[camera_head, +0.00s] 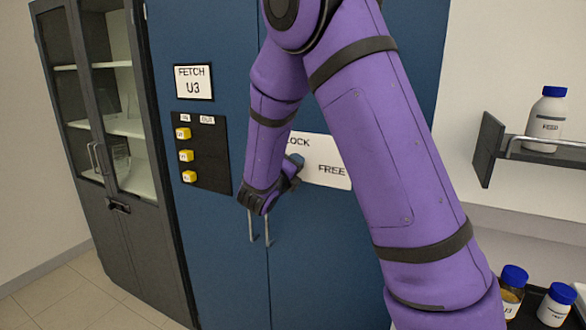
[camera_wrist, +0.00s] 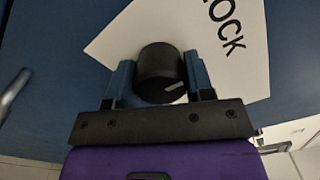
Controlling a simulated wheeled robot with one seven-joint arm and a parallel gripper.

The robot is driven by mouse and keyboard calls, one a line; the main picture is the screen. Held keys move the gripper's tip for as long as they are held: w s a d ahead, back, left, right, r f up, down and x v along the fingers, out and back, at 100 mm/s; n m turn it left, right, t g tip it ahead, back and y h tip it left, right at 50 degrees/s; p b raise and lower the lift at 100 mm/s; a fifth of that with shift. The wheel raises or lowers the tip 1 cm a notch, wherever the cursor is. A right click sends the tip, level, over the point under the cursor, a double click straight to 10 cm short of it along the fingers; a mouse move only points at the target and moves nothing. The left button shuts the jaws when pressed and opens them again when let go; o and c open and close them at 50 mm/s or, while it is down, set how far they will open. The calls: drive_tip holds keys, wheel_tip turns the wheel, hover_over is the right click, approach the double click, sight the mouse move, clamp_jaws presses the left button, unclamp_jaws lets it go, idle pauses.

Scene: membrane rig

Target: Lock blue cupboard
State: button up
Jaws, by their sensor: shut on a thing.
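The blue cupboard (camera_head: 215,40) stands upright with its doors closed. A white label (camera_head: 318,152) on its front reads LOCK, partly covered, and FREE; it also shows, tilted, in the wrist view (camera_wrist: 115,42). In the wrist view a black round knob (camera_wrist: 160,68) stands out from the label, with a short pale mark on its lower right. My gripper (camera_wrist: 160,78) is shut on this knob, one finger on each side. In the head view my gripper (camera_head: 295,163) is at the label, and my arm hides the knob. I cannot tell for certain which word the mark faces.
Two vertical door handles (camera_head: 252,226) sit just below my wrist. A black panel (camera_head: 203,153) with yellow blocks and a FETCH U3 sign (camera_head: 193,82) are to the left. A grey glazed cabinet (camera_head: 110,110) stands further left. A shelf (camera_head: 545,155) with a bottle (camera_head: 546,112) is at right.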

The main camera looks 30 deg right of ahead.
drive_tip(key=o, duration=0.9)
drive_tip(key=shift+a, duration=0.1)
drive_tip(key=v, duration=1)
drive_tip(key=shift+s+a+f, duration=0.1)
drive_tip(key=shift+s+a, duration=0.05)
drive_tip(key=shift+a, duration=0.15)
